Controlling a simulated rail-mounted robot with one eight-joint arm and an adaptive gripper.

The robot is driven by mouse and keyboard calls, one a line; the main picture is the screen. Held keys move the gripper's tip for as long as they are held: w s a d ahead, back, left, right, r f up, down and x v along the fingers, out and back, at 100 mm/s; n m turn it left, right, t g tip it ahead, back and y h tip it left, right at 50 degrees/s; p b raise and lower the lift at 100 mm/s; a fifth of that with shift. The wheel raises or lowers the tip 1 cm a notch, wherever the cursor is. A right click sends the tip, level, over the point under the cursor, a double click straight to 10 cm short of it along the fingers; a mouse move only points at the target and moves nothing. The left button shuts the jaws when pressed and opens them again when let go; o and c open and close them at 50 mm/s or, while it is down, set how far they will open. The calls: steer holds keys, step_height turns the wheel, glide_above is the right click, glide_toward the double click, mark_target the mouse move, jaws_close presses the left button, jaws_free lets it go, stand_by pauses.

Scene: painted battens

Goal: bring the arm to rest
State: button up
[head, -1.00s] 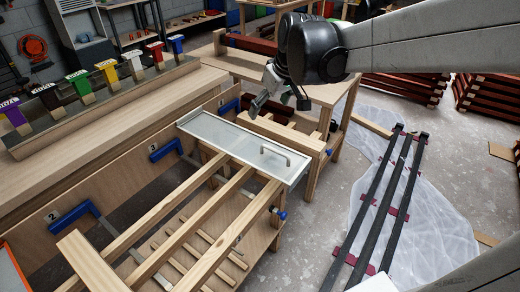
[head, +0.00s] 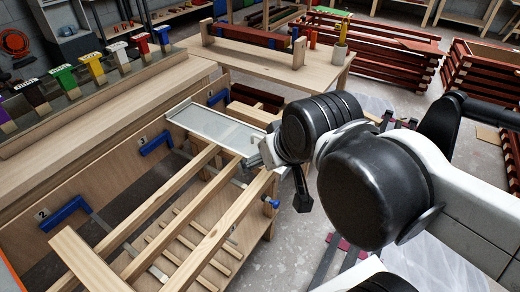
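My arm reaches in from the right, with its large black joints over the right end of the bench. My gripper (head: 262,154) is at the far left end of the arm, beside the right end of the grey metal tray (head: 205,127). It is small and mostly hidden by my wrist, so I cannot tell whether it is open or shut, or whether it touches the tray. The tray lies across the wooden battens (head: 180,205) on the bench frame. Its handle is hidden or merges with my gripper.
Blue clamps (head: 66,213) line the bench's side panel. A second wooden table (head: 265,60) is behind, with stacked red battens (head: 380,60) at back right.

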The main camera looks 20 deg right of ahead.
step_height(320, 180, up, 6)
steer(key=p, duration=0.6)
steer(key=shift+r, duration=0.15)
stand_by(0.7)
